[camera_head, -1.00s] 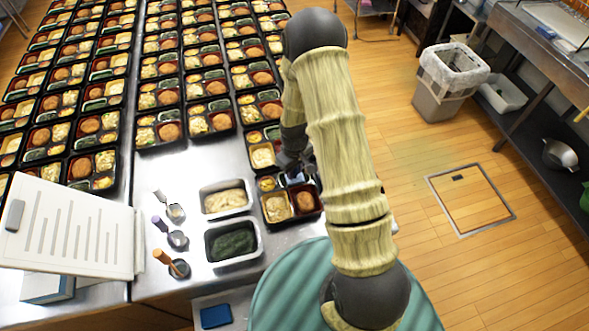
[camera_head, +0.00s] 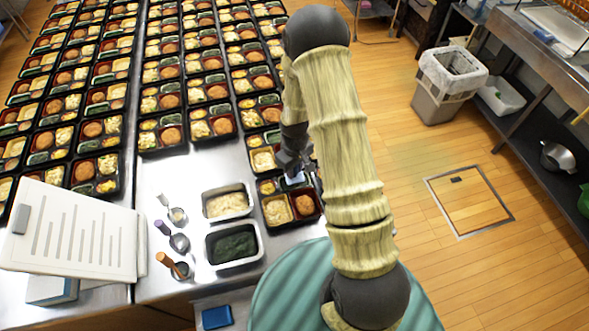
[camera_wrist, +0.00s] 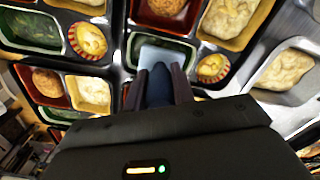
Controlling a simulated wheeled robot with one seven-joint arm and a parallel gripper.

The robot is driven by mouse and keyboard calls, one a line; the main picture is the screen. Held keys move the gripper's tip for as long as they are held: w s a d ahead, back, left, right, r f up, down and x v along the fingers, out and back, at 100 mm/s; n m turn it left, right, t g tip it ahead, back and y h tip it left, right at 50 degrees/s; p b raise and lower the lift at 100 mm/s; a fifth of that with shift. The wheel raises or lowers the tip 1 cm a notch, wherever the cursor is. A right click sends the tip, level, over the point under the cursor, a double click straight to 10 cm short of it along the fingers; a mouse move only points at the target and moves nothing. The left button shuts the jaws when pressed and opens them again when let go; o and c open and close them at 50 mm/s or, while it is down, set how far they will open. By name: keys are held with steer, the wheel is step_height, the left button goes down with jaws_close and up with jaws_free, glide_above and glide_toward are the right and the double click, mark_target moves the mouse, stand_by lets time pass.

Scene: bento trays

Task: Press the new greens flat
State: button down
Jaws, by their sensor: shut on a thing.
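My gripper (camera_wrist: 160,88) is shut on the dark blue handle of a pressing tool (camera_wrist: 158,83). The tool's pale blue flat plate (camera_wrist: 166,57) lies over the greens compartment of the nearest bento tray (camera_head: 268,224). In the wrist view the plate hides most of that compartment, and only a dark green sliver shows beside it. I cannot tell whether the plate touches the greens. The same tray holds an egg cup (camera_wrist: 212,67), a fried patty (camera_head: 305,204) and a pale yellow filling (camera_head: 277,209). In the head view my arm covers part of the tray's right side.
A pan of greens (camera_head: 233,245) and a pan of pale food (camera_head: 227,203) stand left of the tray. Several spoons (camera_head: 180,242) stand in holders beside them. Rows of filled bento trays (camera_head: 209,123) cover the table behind.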

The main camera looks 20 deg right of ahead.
steer(key=shift+r+p, duration=1.55)
steer(key=shift+r, duration=1)
steer(key=shift+f, duration=0.15)
